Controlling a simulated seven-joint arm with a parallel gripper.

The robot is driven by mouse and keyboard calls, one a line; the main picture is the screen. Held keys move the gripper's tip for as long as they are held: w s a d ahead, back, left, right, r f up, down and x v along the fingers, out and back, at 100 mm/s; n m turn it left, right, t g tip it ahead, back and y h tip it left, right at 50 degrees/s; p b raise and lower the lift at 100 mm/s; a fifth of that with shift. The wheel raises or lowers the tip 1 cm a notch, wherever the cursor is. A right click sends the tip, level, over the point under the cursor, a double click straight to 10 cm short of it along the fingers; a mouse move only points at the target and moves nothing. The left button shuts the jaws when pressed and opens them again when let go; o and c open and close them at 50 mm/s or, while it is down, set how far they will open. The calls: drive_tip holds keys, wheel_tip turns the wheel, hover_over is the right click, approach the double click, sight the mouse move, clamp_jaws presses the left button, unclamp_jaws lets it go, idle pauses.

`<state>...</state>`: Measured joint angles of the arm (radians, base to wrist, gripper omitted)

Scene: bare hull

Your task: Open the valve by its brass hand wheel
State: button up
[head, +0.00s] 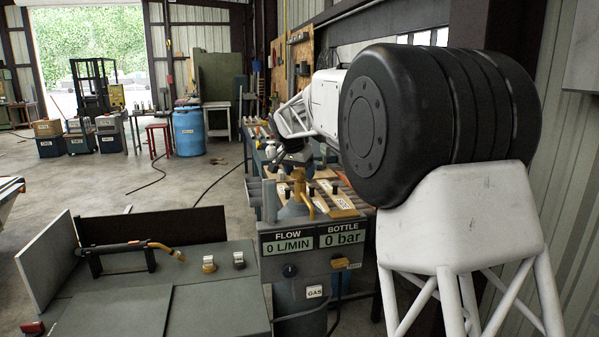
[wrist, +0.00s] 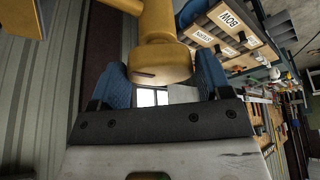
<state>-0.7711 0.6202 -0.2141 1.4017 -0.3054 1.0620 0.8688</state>
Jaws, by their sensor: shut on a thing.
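The brass valve (head: 300,187) stands on top of the grey gas bottle (head: 292,212), behind the readout panel. In the wrist view its brass hand wheel (wrist: 163,64) shows as a thick round brass piece on a brass stem. My gripper (wrist: 162,76) has its blue fingers on either side of this piece and is shut on it. In the head view my gripper (head: 296,158) is small and dark, just above the valve, and its grip is hard to make out there.
The readout panel (head: 312,242) shows flow 0 L/MIN and bottle 0 bar. A torch (head: 125,247) rests on the grey bench (head: 215,285) at the left. A workbench with labelled boards stands behind the valve. Open floor lies to the left.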

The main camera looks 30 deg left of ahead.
drive_tip(key=n+y, duration=0.1)
drive_tip(key=n, duration=0.2)
drive_tip(key=shift+d+r, duration=0.1)
drive_tip(key=shift+d, duration=0.05)
drive_tip(key=n+y, duration=0.1)
drive_tip(key=n, duration=0.3)
drive_tip(key=shift+w+g+y, duration=0.1)
drive_tip(key=shift+g+y, duration=0.3)
drive_tip(key=n+g, duration=0.1)
drive_tip(key=n, duration=0.2)
drive_tip(key=n+g+y, duration=0.1)
drive_tip(key=n, duration=0.3)
drive_tip(key=shift+w+d+y, duration=0.15)
drive_tip(key=shift+y, duration=0.15)
drive_tip(key=n+g, duration=0.1)
drive_tip(key=n, duration=0.2)
drive_tip(key=n+g, duration=0.2)
drive_tip(key=n, duration=0.2)
drive_tip(key=shift+w, duration=0.2)
drive_tip(key=n+g, duration=0.1)
drive_tip(key=n, duration=0.3)
drive_tip(key=shift+w, duration=0.1)
drive_tip(key=shift+n+g+h, duration=0.6)
drive_tip(key=shift+n+h, duration=0.3)
drive_tip(key=shift+n, duration=1)
drive_tip(key=o, duration=0.9)
